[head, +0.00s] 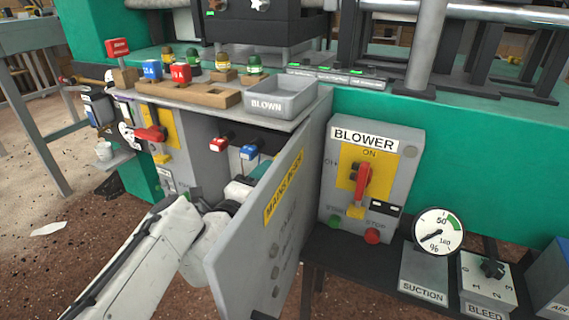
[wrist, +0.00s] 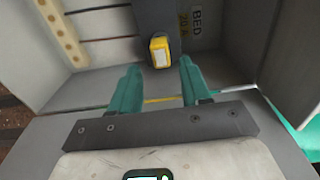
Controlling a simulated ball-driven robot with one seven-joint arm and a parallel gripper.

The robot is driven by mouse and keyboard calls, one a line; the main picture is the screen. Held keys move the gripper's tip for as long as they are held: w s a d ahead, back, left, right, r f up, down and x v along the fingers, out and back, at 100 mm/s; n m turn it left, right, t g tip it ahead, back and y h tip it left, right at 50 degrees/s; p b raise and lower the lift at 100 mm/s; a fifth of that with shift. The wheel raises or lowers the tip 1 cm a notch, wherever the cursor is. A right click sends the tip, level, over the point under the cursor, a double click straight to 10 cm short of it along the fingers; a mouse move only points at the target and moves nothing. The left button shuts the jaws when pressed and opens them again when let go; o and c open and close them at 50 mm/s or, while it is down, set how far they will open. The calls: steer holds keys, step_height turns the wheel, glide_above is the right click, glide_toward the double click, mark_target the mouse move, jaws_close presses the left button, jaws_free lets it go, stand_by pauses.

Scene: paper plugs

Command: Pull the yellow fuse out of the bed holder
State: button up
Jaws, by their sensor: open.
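In the wrist view the yellow fuse (wrist: 160,50) sits in a dark holder (wrist: 157,14), beside a label reading BED 20 A (wrist: 196,18). My gripper (wrist: 160,67) is open, with its teal fingers apart to the left and right of the fuse. The fuse shows just beyond the fingertips, between their lines; I see no contact. In the head view my gripper (head: 238,190) reaches into the grey cabinet, partly hidden behind its open door (head: 262,240). The yellow fuse is hidden in the head view.
The open door stands close on the right. On top are a wooden rack (head: 190,92) with fuses and a grey BLOWN tray (head: 280,102). Cabinet walls flank my gripper.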

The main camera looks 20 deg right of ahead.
steer(key=shift+w+d, duration=0.3)
steer(key=shift+w+d, duration=0.1)
steer(key=shift+d, duration=0.05)
steer(key=shift+x, duration=1.85)
jaws_close()
stand_by(0.4)
